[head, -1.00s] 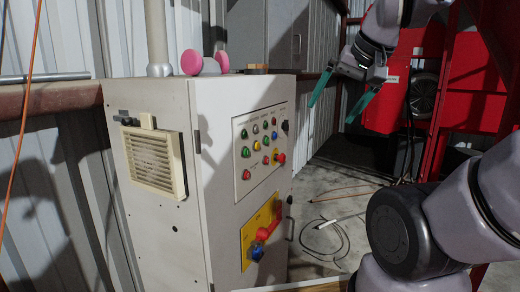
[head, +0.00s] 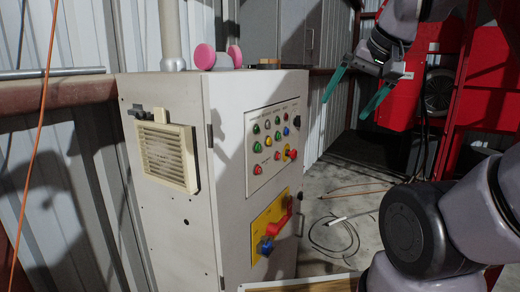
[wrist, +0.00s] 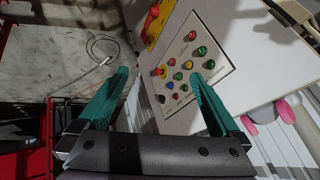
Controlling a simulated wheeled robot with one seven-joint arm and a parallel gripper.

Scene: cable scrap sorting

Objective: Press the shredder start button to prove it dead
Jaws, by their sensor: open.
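The shredder's control cabinet is a grey-white box (head: 160,230) with a button panel (head: 250,185) on its front face. The panel holds several green, red, yellow and dark buttons, including green buttons (head: 256,129) and a red knob on yellow (head: 291,154); labels are too small to read. Below is a yellow plate (head: 262,222) with a red handle (head: 282,222) and a blue item (head: 264,247). My gripper (head: 345,107) is open and empty, right of the cabinet and apart from it. In the wrist view, the panel (wrist: 222,72) shows between and beyond the green fingers (wrist: 160,75).
Two pink discs (head: 218,56) stand on the cabinet top. A vent box (head: 165,157) is on its side face. Red machinery (head: 440,60) stands at the right. A loose cable (head: 335,238) lies on the concrete floor, which is otherwise fairly open.

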